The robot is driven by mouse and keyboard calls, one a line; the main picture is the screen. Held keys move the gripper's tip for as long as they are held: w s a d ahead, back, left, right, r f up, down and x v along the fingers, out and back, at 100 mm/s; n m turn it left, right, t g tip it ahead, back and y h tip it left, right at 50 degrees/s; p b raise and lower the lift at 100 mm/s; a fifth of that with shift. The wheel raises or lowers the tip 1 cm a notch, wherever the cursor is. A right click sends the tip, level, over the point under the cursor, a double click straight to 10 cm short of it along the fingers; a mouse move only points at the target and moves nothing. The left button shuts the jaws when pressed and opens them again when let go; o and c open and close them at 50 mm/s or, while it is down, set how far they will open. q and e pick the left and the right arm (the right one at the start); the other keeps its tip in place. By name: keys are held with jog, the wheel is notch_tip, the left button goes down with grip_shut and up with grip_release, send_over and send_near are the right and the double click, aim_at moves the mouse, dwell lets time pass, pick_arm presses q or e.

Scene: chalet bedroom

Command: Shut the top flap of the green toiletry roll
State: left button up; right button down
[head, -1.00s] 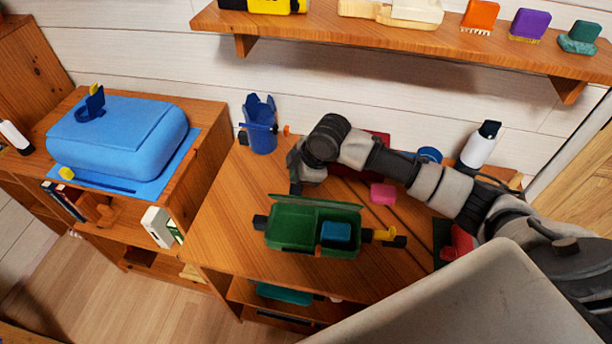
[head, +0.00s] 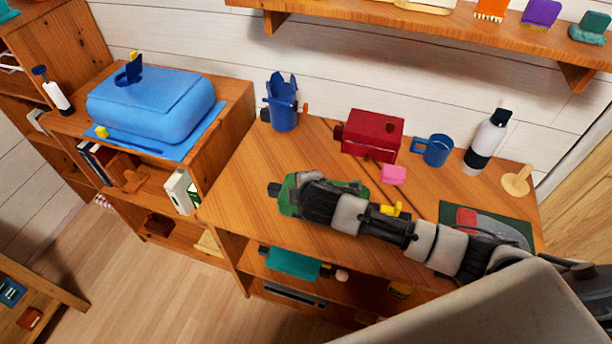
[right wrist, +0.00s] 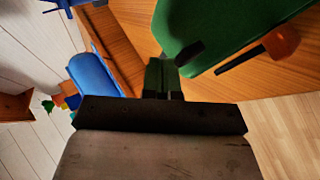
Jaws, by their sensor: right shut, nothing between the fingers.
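The green toiletry roll (head: 291,190) lies on the wooden desk in the head view, mostly hidden under my right forearm and hand. Its smooth, rounded green face fills the top of the right wrist view (right wrist: 220,28), with a dark tab at its near edge. I cannot tell whether its top flap is fully down, and no inside shows. My right gripper (right wrist: 162,80) is shut and empty, its fingertips close to that tab and edge; contact cannot be told. In the head view its fingers are hidden. My left gripper is not in view.
Behind the roll stand a blue cup (head: 283,108), a red box (head: 370,133), a pink block (head: 393,175), a blue mug (head: 437,151) and a white bottle (head: 484,148). A dark green mat (head: 514,228) lies at right. The desk (head: 232,205) left of the roll is bare.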

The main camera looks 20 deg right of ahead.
jog(key=shift+s+a+f, duration=0.25)
jog(key=shift+s+f, duration=0.25)
jog(key=shift+f, duration=0.25)
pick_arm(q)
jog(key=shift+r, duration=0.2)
pick_arm(e)
jog(key=shift+s+f, duration=0.15)
jog(key=shift+f, duration=0.1)
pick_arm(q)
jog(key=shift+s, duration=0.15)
pick_arm(e)
jog(key=shift+s+a+f, duration=0.1)
jog(key=shift+f, duration=0.05)
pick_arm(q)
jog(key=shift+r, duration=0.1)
